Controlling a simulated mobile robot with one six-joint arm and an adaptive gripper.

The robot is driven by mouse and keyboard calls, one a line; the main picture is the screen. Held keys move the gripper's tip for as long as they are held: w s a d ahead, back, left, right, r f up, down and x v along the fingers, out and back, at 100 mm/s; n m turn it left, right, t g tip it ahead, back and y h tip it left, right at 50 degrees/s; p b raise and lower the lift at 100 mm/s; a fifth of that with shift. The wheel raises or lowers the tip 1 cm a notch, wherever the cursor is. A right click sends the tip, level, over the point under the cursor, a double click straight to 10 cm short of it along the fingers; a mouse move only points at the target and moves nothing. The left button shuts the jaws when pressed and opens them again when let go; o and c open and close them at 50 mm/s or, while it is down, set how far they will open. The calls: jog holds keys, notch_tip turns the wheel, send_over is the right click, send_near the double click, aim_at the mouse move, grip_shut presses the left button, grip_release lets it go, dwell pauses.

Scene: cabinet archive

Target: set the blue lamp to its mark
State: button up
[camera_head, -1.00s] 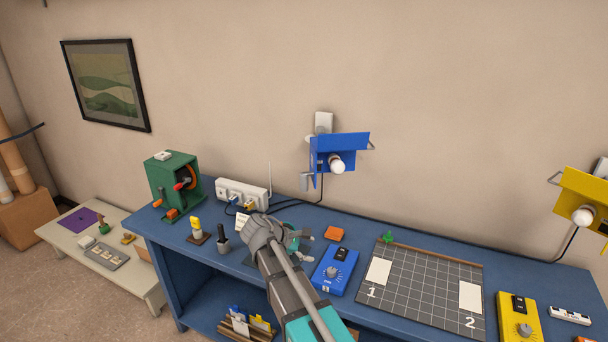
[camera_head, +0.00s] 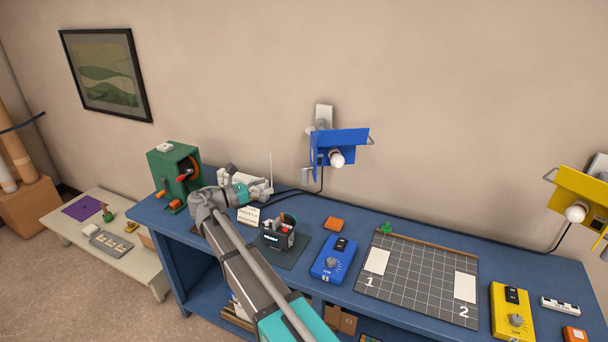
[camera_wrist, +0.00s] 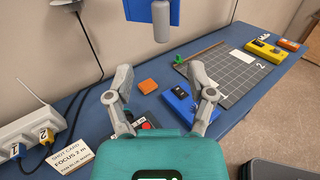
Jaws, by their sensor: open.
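The blue lamp (camera_head: 349,143) is fixed to the wall above the table, with its flap up and a white bulb showing. In the wrist view the lamp's blue panel (camera_wrist: 139,9) and grey cylinder (camera_wrist: 161,22) show at the top edge. A blue control box (camera_head: 333,260) with a dial sits on the table below it, partly hidden by a finger in the wrist view (camera_wrist: 178,104). No mark for the lamp can be made out for certain. My gripper (camera_head: 268,188) is open and empty, left of the lamp and apart from it; its spread fingers show in the wrist view (camera_wrist: 160,84).
A white power strip (camera_wrist: 28,131) and a shot card (camera_wrist: 67,152) are left of my gripper. A dark device (camera_head: 280,235), an orange block (camera_head: 334,224) and a numbered grid board (camera_head: 420,278) are on the table (camera_head: 205,240). A yellow lamp (camera_head: 585,195) hangs at right.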

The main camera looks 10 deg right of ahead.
aim_at(304, 174)
jog(key=shift+d, duration=0.15)
jog(key=x, duration=1.3)
jog(key=shift+w+d, duration=0.15)
jog(key=shift+d, duration=0.15)
jog(key=shift+c, duration=0.3)
grip_shut()
